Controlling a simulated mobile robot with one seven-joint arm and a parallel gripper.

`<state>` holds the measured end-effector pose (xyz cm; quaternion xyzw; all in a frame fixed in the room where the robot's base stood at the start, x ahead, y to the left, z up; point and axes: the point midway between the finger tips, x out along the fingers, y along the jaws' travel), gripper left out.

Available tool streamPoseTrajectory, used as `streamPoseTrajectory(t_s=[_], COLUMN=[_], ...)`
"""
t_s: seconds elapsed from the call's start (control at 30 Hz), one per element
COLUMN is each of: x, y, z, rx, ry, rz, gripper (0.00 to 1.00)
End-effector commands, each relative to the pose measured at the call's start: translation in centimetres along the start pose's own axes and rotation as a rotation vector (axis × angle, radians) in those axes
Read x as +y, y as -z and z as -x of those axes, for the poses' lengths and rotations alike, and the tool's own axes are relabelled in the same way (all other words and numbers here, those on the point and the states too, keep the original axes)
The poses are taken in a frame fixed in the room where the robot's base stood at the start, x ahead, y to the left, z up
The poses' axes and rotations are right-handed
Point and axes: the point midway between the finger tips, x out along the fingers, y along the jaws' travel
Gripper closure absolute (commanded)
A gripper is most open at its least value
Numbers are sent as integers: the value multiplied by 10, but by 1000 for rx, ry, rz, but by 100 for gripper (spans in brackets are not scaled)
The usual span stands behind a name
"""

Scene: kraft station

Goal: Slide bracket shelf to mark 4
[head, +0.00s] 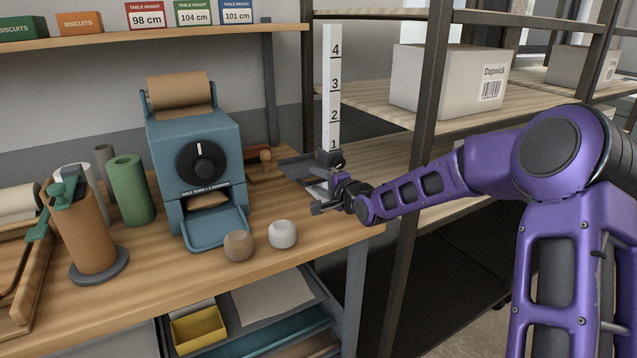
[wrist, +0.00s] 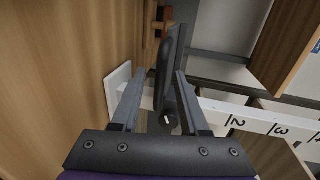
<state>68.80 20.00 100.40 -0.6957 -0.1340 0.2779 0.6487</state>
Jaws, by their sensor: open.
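The white post (head: 331,85) stands upright at the right end of the workbench, with marks 1 to 4 rising up it. The dark grey bracket shelf (head: 297,169) sits low on the post, just below mark 1. In the wrist view the shelf (wrist: 174,50) appears edge-on, with a round dark knob (wrist: 169,119) near the post (wrist: 240,117). My gripper (head: 316,197) is open, just below the shelf. In the wrist view its fingers (wrist: 158,74) lie on either side of the shelf and knob; I cannot tell whether they touch.
A blue dispenser (head: 196,165) with a brown roll stands left of the post. Two small round pots (head: 283,234) sit near the bench's front edge. A wooden stamp (head: 266,156) lies behind the shelf. Metal shelving with a white carton (head: 450,80) stands right of the post.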

Motion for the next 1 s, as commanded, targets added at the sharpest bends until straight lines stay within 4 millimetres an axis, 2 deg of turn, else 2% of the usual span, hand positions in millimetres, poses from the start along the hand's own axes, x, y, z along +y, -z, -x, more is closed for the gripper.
streamPoseTrajectory(t_s=[0.17,0.4,1.0], x=[0,0,4], y=[0,0,0], z=[0,0,1], rx=[0,0,-1], ry=[0,-1,-8], rz=[0,0,-1], gripper=[57,100,100])
